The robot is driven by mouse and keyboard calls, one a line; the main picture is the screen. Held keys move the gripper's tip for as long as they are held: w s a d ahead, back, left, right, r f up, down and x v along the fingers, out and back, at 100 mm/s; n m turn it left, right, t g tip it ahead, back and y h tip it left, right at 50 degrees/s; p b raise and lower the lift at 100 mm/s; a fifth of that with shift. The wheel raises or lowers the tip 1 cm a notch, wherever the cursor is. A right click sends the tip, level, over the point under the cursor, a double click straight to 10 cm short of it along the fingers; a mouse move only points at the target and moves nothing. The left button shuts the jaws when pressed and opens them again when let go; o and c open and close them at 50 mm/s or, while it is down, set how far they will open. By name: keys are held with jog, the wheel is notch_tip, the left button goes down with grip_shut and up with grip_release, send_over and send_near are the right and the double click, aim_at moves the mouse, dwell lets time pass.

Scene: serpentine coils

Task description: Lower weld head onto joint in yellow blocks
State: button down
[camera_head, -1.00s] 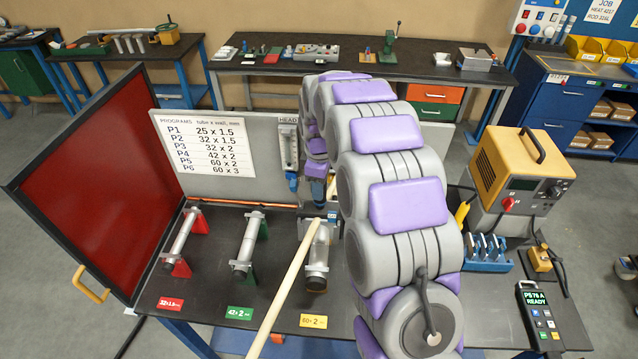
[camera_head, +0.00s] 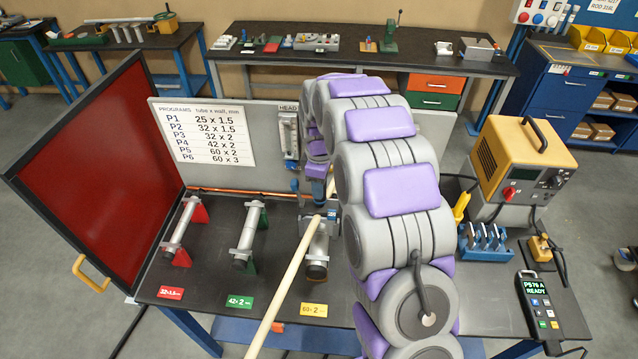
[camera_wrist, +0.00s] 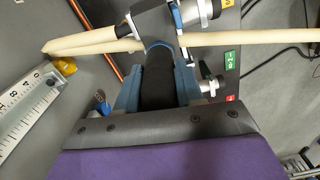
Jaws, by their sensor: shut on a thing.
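My gripper (camera_wrist: 158,85) is shut on the black handle of the weld head (camera_wrist: 163,48), which has a blue and grey body. In the head view my gripper (camera_head: 317,190) points down over the right-hand tube stand, and the weld head (camera_head: 331,214) is partly hidden by my arm. The grey tube joint (camera_head: 318,245) lies in that stand, behind the yellow 60x2 tag (camera_head: 313,310). The head is at or just above the tube's far part; I cannot tell whether it touches. The yellow blocks themselves are mostly hidden.
A long beige hose (camera_head: 285,285) crosses in front of the stand. Tubes with red (camera_head: 180,232) and green (camera_head: 248,238) supports stand to the left. A red screen (camera_head: 95,165) closes the left side. A yellow power unit (camera_head: 523,160) and a pendant (camera_head: 538,300) are at right.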

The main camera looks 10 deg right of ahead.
aim_at(320, 207)
jog(key=shift+f, duration=0.2)
dwell(0.5)
jog(key=shift+f+b, duration=0.7)
jog(key=shift+f, duration=1.15)
jog(key=shift+s+f+b, duration=0.1)
jog(key=shift+f+b, duration=0.75)
jog(key=shift+f, duration=1.95)
dwell(1.4)
jog(key=c, duration=0.6)
grip_release()
jog(key=shift+c, duration=0.2)
notch_tip(320, 207, up, 17)
jog(key=shift+r+b, duration=0.15)
jog(key=shift+b, duration=0.4)
